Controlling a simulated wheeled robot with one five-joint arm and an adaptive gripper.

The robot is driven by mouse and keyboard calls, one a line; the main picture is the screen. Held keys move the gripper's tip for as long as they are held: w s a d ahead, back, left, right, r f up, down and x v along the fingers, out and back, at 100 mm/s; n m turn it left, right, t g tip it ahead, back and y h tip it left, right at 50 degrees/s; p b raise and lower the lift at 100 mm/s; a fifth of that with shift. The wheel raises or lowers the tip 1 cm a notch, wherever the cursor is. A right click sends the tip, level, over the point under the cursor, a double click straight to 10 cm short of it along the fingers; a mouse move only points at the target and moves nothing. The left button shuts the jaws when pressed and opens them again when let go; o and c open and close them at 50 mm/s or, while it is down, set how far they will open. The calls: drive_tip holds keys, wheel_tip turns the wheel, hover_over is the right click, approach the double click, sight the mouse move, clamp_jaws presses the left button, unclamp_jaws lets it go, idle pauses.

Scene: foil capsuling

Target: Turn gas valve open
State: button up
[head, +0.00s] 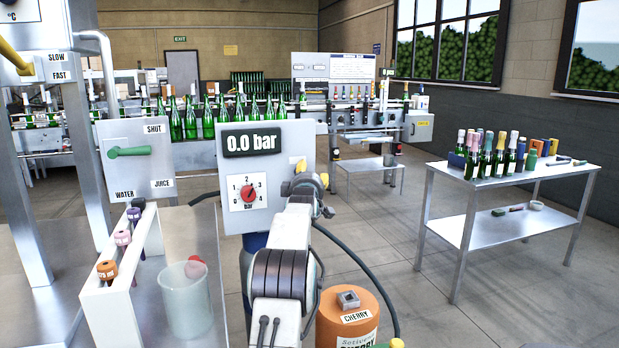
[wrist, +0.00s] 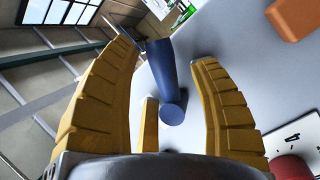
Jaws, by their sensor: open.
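A blue lever handle (wrist: 162,70), which looks like the gas valve, sticks out from the grey panel in the wrist view. My gripper (wrist: 163,58) is open, with one yellow finger on each side of the handle; I cannot tell whether either finger touches it. In the head view my gripper (head: 306,180) is at the right edge of the panel (head: 274,143), and my arm and wrist hide the handle there. The panel's display (head: 251,141) reads 0.0 bar. Its red pressure dial (head: 249,194) is left of my gripper and partly shows in the wrist view (wrist: 291,168).
A green-handled valve box (head: 138,160) is at the left. An orange Cherry container (head: 346,318) and a dark hose (head: 362,270) are beside my arm. A bottle table (head: 447,226) stands right, with open floor between.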

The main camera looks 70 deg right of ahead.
clamp_jaws()
idle(0.4)
drive_tip(key=shift+w+a+f+m+y+p, duration=0.1)
drive_tip(key=shift+m+y+p, duration=0.3)
drive_tip(key=shift+m+p, duration=0.45)
drive_tip(key=shift+w+a+f+m+y+p, duration=0.1)
drive_tip(key=shift+f+m+y+p, duration=0.15)
drive_tip(key=shift+m, duration=0.4)
drive_tip(key=shift+w+f+m+y+p, duration=0.15)
drive_tip(key=shift+f+m+y, duration=0.1)
drive_tip(key=shift+m, duration=0.35)
unclamp_jaws()
drive_tip(key=shift+r, duration=0.1)
